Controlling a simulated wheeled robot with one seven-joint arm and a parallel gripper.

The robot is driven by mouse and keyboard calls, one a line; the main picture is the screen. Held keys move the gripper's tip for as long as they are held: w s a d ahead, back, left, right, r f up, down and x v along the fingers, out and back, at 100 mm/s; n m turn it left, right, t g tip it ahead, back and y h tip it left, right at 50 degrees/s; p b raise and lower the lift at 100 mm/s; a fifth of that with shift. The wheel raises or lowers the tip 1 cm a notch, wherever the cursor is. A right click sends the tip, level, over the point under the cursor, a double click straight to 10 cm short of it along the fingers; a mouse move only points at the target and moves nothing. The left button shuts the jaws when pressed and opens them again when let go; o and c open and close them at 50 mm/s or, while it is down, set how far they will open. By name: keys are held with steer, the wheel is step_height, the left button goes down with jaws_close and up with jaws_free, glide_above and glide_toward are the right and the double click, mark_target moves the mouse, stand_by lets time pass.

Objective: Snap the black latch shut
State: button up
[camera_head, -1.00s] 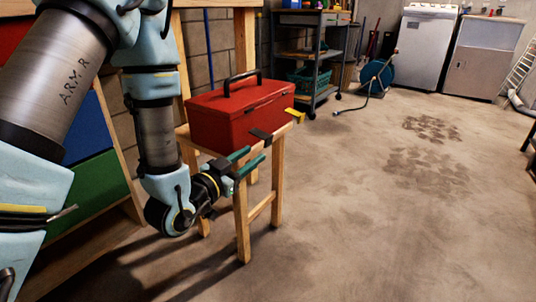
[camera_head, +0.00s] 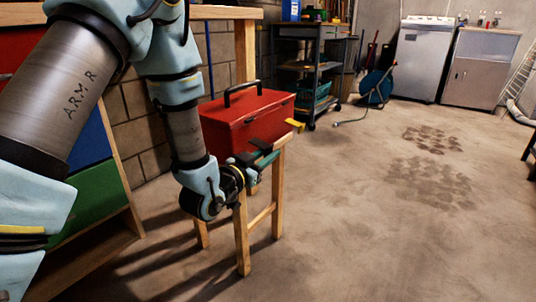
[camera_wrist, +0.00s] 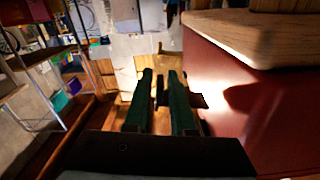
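The red toolbox (camera_head: 245,122) sits closed-lidded on a small wooden stand in the head view. The black latch (camera_head: 262,145) sticks out from its front, low and nearer me; a yellow latch (camera_head: 295,125) sticks out farther along. My gripper (camera_head: 266,156) has its green fingers right at the black latch and partly hides it. In the wrist view my gripper (camera_wrist: 161,75) shows a gap between its fingers. The black latch (camera_wrist: 198,101) shows there beside and behind the right-hand finger; I cannot tell whether they touch. The toolbox's red wall (camera_wrist: 235,95) fills the right side.
The wooden stand (camera_head: 279,190) carries the toolbox; its edge (camera_wrist: 255,35) shows in the wrist view. A cabinet with coloured drawers (camera_head: 95,200) is at left. A dark shelf cart (camera_head: 305,75) and a blue hose reel (camera_head: 375,85) stand behind.

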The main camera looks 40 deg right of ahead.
mark_target(268, 147)
jaws_close()
stand_by(0.4)
